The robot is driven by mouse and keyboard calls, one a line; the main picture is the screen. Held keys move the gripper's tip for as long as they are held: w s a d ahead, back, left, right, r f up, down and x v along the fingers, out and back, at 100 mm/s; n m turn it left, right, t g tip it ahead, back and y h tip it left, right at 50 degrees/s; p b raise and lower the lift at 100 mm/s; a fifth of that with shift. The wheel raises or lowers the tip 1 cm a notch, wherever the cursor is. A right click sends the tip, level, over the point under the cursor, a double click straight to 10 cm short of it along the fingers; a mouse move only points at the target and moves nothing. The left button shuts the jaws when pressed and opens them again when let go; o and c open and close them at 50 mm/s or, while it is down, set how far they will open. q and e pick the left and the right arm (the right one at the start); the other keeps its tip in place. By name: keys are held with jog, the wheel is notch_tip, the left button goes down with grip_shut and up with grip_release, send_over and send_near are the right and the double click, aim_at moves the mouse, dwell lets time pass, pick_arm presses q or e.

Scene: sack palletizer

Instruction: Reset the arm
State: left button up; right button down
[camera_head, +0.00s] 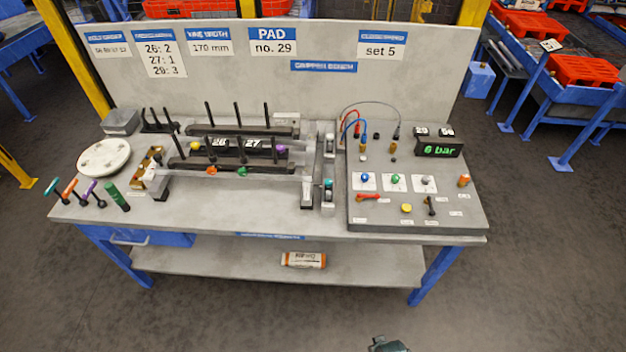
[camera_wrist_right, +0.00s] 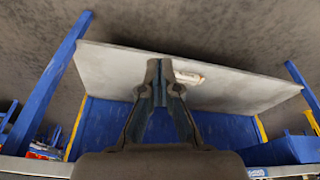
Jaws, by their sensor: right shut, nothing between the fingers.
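My right gripper (camera_wrist_right: 160,72) is in the right wrist view with its two fingers together and nothing between them. Its fingertips show against the bench's lower shelf (camera_wrist_right: 110,68), beside a white and orange canister (camera_wrist_right: 188,77), with no visible contact. In the head view a small dark part of my right arm (camera_head: 387,345) shows at the bottom edge, in front of the bench and clear of it. My left gripper and arm are not in view.
The bench (camera_head: 260,215) holds a fixture with dark rods, a round white disc (camera_head: 104,157), coloured-handled tools at left and a control panel (camera_head: 370,215) reading 6 bar. The canister (camera_head: 304,260) lies on the lower shelf (camera_head: 220,262). The floor in front is clear.

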jog(key=s+f+g+b, duration=0.1)
jog(key=s+f, duration=0.3)
jog(key=f, duration=0.6)
jog(key=s+f+b, duration=0.1)
jog(key=s+f, duration=0.2)
jog(key=f, duration=0.8)
jog(key=s+d+f+b, duration=0.1)
jog(key=s+d+f, duration=0.2)
jog(key=s+f, duration=0.7)
jog(key=s, duration=0.4)
jog(key=shift+d+f+g, duration=0.15)
jog(key=shift+d+g, duration=0.05)
jog(key=shift+g, duration=0.2)
